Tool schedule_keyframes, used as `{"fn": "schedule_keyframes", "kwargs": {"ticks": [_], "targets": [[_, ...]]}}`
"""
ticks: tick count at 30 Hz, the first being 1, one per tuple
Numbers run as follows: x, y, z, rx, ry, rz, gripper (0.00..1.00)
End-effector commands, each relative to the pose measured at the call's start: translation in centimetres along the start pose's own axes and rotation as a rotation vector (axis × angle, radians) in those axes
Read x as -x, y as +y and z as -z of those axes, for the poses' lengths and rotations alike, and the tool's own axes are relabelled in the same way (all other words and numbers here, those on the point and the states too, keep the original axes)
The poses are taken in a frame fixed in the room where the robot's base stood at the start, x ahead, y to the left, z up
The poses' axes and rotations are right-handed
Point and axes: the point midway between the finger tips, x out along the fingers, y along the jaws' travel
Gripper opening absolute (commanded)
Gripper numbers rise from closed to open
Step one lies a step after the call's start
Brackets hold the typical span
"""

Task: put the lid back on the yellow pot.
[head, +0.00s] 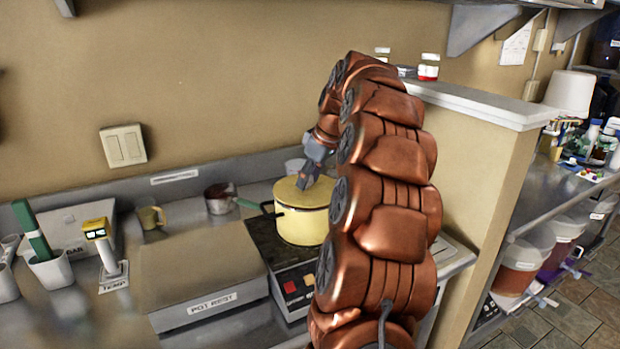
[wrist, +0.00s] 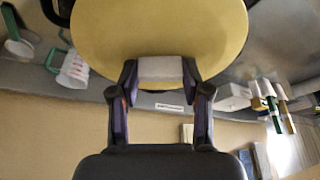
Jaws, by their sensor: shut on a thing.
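The yellow pot (head: 300,226) stands on the black hot plate, its near side in plain view. The yellow lid (head: 287,192) lies over the pot's mouth and looks level. I cannot tell whether its rim is fully seated all round. In the wrist view the lid (wrist: 160,30) fills the top middle as a broad yellow disc. My gripper (head: 306,181) is above the lid, pointing down. In the wrist view my gripper (wrist: 160,75) is shut on the lid's pale grey handle (wrist: 160,68). My arm hides the right part of the pot.
A flat plate labelled pot rest (head: 200,265) lies left of the hot plate (head: 292,270). A small saucepan (head: 219,198) and a yellowish mug (head: 151,216) stand behind it. The half wall (head: 470,170) rises close on the right.

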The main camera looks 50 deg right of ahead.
Motion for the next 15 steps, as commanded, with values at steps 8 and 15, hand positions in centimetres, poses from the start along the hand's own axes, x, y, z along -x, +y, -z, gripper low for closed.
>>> {"fn": "schedule_keyframes", "kwargs": {"ticks": [8,15], "targets": [[0.01,0.0,0.0,0.0,0.0,0.0,0.09],[0.0,0.0,-0.01,-0.001,0.0,0.0,0.55]]}}
